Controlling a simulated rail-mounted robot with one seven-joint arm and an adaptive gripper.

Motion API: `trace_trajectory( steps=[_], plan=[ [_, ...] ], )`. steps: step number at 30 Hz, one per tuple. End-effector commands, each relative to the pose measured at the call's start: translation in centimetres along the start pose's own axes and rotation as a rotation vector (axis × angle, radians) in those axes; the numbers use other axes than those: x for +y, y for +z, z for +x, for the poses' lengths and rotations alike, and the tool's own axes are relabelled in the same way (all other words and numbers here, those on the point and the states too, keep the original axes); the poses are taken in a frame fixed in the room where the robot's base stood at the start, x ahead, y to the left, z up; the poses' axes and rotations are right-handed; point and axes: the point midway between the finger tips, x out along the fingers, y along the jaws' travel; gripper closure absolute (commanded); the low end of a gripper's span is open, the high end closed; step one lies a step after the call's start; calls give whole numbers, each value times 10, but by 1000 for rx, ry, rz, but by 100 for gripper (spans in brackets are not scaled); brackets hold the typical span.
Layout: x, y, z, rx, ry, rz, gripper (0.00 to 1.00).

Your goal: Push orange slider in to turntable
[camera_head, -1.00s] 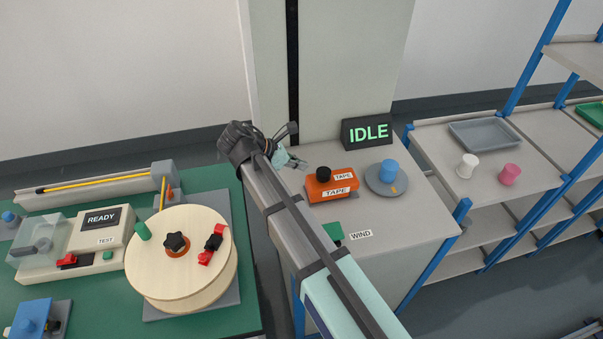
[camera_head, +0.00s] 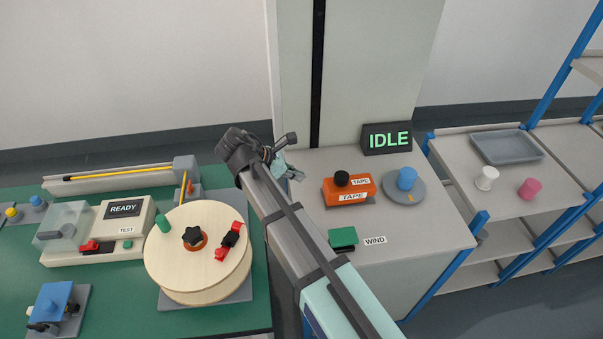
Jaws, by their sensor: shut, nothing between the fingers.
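The orange slider (camera_head: 360,190), marked TAPE and topped by a black knob (camera_head: 342,178), sits on the grey cabinet top. The turntable (camera_head: 416,194), a round grey disc with a blue spool (camera_head: 407,178) on it, lies just to its right, with a small gap between them. My gripper (camera_head: 296,174) is shut and empty, at the left edge of the cabinet top, left of the slider and apart from it. My arm runs from the lower right up to it and hides part of the cabinet's left side.
An IDLE display (camera_head: 387,138) stands behind the turntable. A green WIND button (camera_head: 343,238) is at the front. A green bench (camera_head: 120,300) with a large wooden reel (camera_head: 190,265) is left. A shelf (camera_head: 510,200) with a grey tray (camera_head: 506,146) stands right.

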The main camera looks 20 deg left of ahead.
Motion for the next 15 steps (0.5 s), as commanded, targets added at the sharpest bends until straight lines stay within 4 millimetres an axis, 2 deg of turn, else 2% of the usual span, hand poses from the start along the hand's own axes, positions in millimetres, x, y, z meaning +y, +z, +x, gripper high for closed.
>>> trace_trajectory(
  steps=[13, 15],
  plan=[
    [-1, 2, 83, 0, -4, -1, 100],
    [-1, 13, 88, 0, -2, 1, 100]
  ],
)
